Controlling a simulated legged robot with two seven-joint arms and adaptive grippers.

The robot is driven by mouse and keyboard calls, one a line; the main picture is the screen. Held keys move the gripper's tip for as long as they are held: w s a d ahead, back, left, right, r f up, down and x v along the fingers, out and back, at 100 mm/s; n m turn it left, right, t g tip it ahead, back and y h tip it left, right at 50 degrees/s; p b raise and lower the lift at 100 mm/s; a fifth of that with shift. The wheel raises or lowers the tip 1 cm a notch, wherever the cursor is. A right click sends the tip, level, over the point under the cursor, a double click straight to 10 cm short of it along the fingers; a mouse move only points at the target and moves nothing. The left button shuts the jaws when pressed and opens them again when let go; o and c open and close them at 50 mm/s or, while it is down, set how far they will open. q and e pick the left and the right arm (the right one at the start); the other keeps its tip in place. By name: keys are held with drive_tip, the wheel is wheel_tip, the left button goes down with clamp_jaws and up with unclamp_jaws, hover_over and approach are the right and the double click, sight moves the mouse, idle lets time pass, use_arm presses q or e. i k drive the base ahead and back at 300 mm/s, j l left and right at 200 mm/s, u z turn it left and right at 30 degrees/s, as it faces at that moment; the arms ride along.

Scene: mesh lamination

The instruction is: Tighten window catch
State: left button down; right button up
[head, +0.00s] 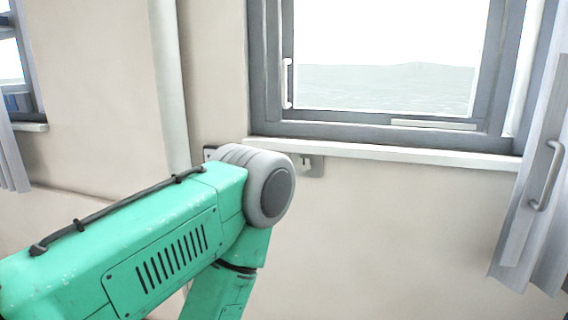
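A window with a grey frame (267,70) fills the upper right of the head view and looks shut. A slim white upright handle (288,83), which may be the window catch, sits on the left side of the frame. I cannot tell from here whether it is loose or tight. My green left arm comes in from the lower left and bends down at a grey round joint, below and left of the window. Its gripper is out of view below the picture. My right gripper is not in view.
A white sill (400,153) runs under the window, with a small grey fixture (312,166) below it. A pale vertical pipe (168,80) stands left. A grey pleated panel (525,225) with a curved handle (547,176) hangs right. A second window (30,80) is far left.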

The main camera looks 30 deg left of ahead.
sight(304, 163)
drive_tip(key=u, duration=0.85)
